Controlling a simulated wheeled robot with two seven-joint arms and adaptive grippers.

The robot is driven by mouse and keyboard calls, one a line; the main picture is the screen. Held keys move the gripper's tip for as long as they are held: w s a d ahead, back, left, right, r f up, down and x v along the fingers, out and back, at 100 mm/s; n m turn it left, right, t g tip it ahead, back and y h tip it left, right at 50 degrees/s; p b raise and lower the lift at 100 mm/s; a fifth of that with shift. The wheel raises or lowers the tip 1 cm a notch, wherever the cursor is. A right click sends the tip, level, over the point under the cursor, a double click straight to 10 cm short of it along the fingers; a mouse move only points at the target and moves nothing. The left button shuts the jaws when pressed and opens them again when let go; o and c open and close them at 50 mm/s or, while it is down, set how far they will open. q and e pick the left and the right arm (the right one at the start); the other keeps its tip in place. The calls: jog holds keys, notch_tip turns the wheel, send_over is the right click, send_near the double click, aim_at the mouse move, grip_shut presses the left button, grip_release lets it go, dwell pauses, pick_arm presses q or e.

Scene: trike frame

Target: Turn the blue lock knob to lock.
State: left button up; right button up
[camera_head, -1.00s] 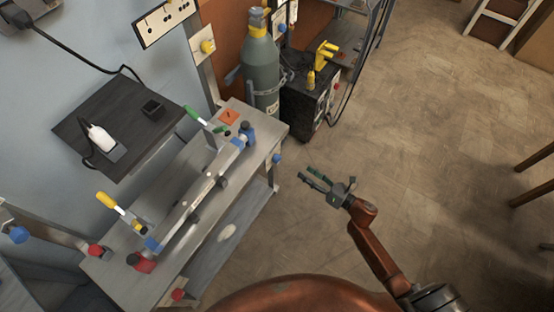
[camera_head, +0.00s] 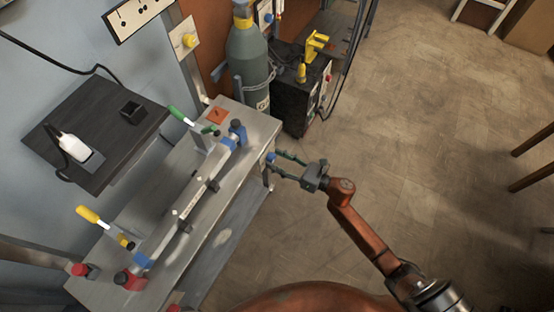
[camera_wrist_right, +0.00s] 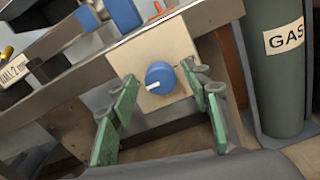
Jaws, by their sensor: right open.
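The blue lock knob (camera_wrist_right: 160,78) is round with a white pointer mark, on a pale square plate (camera_wrist_right: 150,52) at the table's edge. In the right wrist view its mark points left and slightly down. In the head view the knob (camera_head: 270,158) shows small at the table's right side. My right gripper (camera_head: 281,164) is open beside the knob. In the right wrist view its green fingers (camera_wrist_right: 162,100) stand left and right of the knob with gaps; I see no contact. My left gripper is not in view.
The metal table (camera_head: 255,122) carries a long bar (camera_head: 183,205) with clamps. A grey gas cylinder (camera_head: 250,65) and a black machine (camera_head: 300,95) stand behind. A black shelf (camera_head: 95,110) is on the left wall.

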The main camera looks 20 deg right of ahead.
jog(key=c, duration=1.1)
jog(key=shift+c, duration=0.2)
